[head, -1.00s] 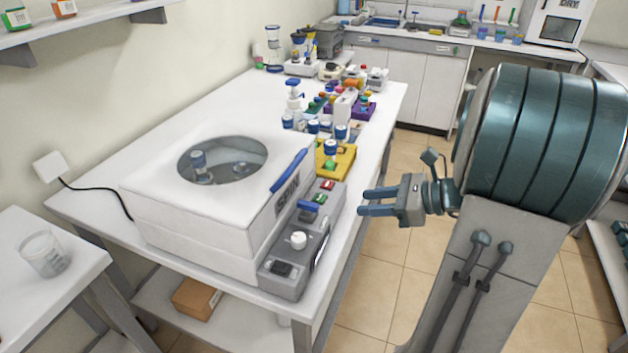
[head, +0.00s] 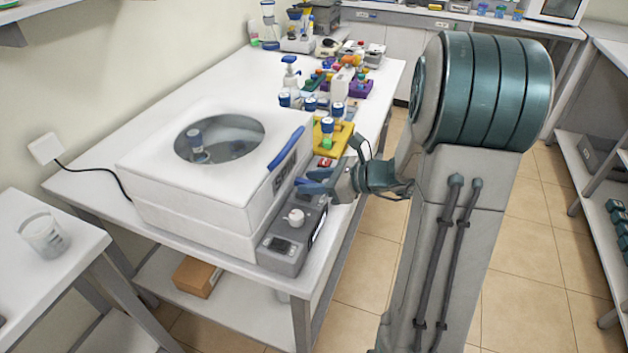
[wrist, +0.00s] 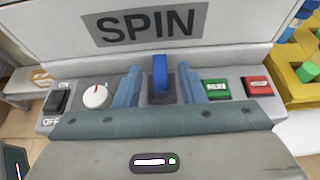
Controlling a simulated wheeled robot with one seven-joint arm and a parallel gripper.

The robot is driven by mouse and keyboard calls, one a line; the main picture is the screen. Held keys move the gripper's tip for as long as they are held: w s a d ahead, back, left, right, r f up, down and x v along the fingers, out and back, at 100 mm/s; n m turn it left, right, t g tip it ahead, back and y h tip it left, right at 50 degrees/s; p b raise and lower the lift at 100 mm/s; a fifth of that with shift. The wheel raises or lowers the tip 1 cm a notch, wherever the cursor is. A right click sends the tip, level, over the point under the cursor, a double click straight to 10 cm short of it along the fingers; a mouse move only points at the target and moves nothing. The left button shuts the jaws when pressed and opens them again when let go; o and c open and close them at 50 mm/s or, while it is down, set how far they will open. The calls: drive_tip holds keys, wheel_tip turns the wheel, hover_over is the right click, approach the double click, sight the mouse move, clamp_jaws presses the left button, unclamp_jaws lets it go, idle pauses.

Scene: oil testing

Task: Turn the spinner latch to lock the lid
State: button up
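The spinner (head: 200,205) is a white box with a round window in its lid (head: 150,148) and a blue handle (head: 286,149). The lid lies closed. The blue latch (wrist: 160,73) stands upright on the grey control panel (head: 285,248), below the SPIN label. My gripper (wrist: 158,84) is open, one finger on each side of the latch, with visible gaps to both. In the head view my gripper (head: 312,182) reaches in over the panel from the right and hides the latch.
On the panel, a white knob (wrist: 96,96) and an ON/OFF switch (wrist: 56,101) lie left of the latch; green (wrist: 216,90) and red (wrist: 257,87) buttons lie right. A yellow rack (head: 335,138) stands close behind.

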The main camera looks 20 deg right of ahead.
clamp_jaws()
